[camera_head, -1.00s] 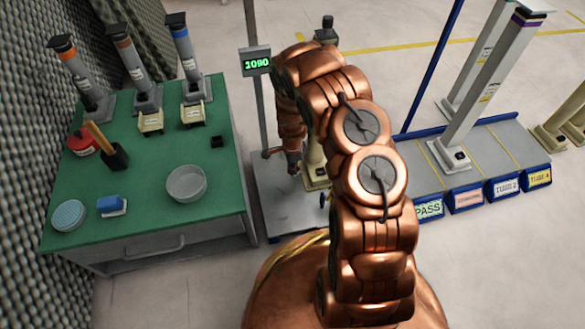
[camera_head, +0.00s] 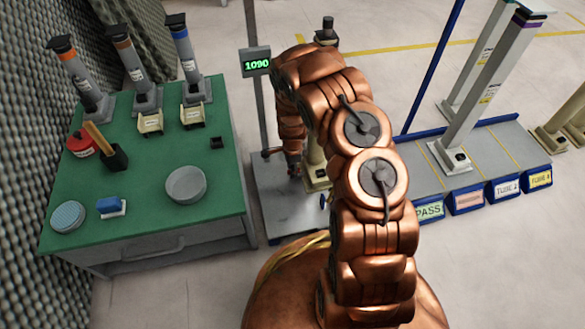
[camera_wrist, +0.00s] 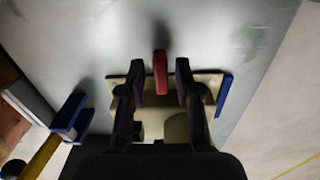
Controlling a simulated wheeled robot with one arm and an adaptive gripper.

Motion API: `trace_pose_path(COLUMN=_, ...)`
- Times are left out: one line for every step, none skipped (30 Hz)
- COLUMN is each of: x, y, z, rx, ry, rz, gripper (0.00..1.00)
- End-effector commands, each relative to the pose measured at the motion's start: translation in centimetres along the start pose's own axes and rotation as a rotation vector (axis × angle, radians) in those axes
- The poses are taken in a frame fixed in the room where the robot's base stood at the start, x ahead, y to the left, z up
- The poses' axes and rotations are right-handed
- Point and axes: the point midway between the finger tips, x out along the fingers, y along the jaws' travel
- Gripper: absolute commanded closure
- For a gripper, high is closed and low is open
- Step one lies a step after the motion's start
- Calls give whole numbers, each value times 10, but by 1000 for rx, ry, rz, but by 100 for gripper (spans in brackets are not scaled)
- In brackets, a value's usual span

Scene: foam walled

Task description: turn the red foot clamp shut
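The red foot clamp (camera_wrist: 160,72) is a short red lever at the edge of a beige foot plate (camera_wrist: 209,79) in the wrist view. My gripper (camera_wrist: 160,68) is open, with one dark finger to the left of the lever and one to the right. A gap shows between the lever and each fingertip. My gripper also shows in the head view (camera_head: 293,167), low over the grey platform (camera_head: 280,213). The red lever cannot be made out in the head view. My fingers and palm hide part of the foot plate.
A blue bracket (camera_wrist: 71,117) stands left of the foot plate, and a blue strip (camera_wrist: 223,94) lies at its right. A post with a display (camera_head: 256,62) reading 1090 rises behind the platform. The green table (camera_head: 145,190) is to the left.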

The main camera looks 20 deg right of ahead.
Motion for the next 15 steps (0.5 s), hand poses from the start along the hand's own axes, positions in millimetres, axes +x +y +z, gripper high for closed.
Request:
trace_pose_path(x=0, y=0, z=0, rx=0, ry=0, rz=0, gripper=60)
trace_pose_path(x=0, y=0, z=0, rx=0, ry=0, rz=0, gripper=60)
trace_pose_path(x=0, y=0, z=0, rx=-1, ry=0, rz=-1, gripper=60)
trace_pose_path(x=0, y=0, z=0, rx=-1, ry=0, rz=-1, gripper=60)
trace_pose_path(x=0, y=0, z=0, rx=-1, ry=0, rz=-1, gripper=60)
trace_pose_path(x=0, y=0, z=0, rx=-1, ry=0, rz=-1, gripper=60)
trace_pose_path(x=0, y=0, z=0, rx=-1, ry=0, rz=-1, gripper=60)
trace_pose_path(x=0, y=0, z=0, rx=-1, ry=0, rz=-1, gripper=60)
trace_pose_path(x=0, y=0, z=0, rx=-1, ry=0, rz=-1, gripper=60)
trace_pose_path(x=-1, y=0, z=0, rx=-1, ry=0, rz=-1, gripper=60)
trace_pose_path(x=-1, y=-1, z=0, rx=-1, ry=0, rz=-1, gripper=60)
trace_pose_path(x=-2, y=-1, z=0, rx=-1, ry=0, rz=-2, gripper=60)
trace_pose_path(x=-3, y=-1, z=0, rx=-1, ry=0, rz=-2, gripper=60)
trace_pose_path(x=-4, y=-1, z=0, rx=-1, ry=0, rz=-2, gripper=60)
trace_pose_path(x=-6, y=-1, z=0, rx=-1, ry=1, rz=-2, gripper=60)
